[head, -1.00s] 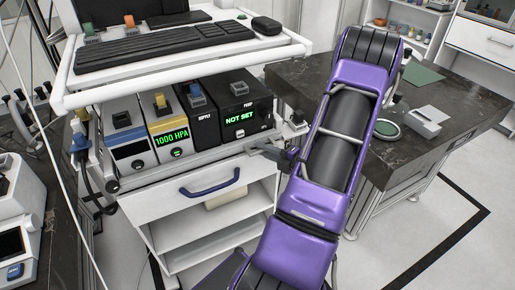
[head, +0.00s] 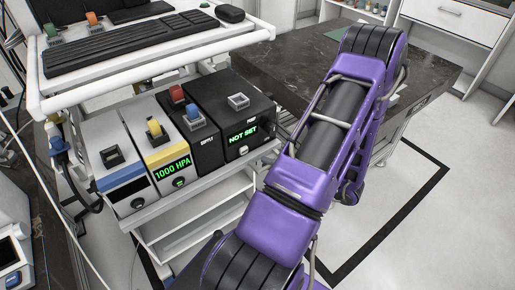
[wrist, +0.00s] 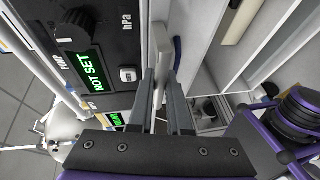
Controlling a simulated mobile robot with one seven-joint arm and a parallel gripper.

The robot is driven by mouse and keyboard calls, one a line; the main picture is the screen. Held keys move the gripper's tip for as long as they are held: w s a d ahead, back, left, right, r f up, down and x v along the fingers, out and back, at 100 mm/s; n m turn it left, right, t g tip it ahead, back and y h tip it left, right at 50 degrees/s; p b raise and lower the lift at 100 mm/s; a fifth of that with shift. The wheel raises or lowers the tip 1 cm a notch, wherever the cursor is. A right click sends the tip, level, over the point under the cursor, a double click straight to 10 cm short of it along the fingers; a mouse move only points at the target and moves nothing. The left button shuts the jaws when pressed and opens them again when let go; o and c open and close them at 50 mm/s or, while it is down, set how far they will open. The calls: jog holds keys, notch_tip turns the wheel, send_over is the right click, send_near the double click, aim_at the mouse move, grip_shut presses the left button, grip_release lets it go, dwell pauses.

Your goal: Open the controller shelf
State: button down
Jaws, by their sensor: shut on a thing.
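The controller shelf (head: 207,184) stands pulled out from under the keyboard shelf in the head view. It carries a blue-banded box (head: 118,180), a yellow-banded box (head: 165,158) reading 1000 HPA, a black supply box (head: 200,148) and a black pump box (head: 240,122) reading NOT SET. In the wrist view my gripper (wrist: 164,85) is shut on a pale bar (wrist: 161,45) along the shelf's front, beside the pump box (wrist: 90,45). My purple arm hides the gripper in the head view.
The keyboard shelf (head: 150,62) overhangs the back of the controllers. A dark stone-topped bench (head: 310,65) stands close behind my arm at the right. A blue drawer handle (wrist: 178,50) shows beside the bar in the wrist view. Floor is open at the right.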

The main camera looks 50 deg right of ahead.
jog(key=shift+s+a, duration=0.25)
jog(key=shift+s, duration=0.5)
jog(key=shift+s+a, duration=0.2)
jog(key=shift+s, duration=0.55)
jog(key=shift+s+a, duration=0.25)
jog(key=shift+s, duration=0.5)
jog(key=c, duration=0.9)
grip_release()
jog(key=shift+o, duration=0.2)
jog(key=v, duration=1.7)
jog(key=shift+s, duration=0.2)
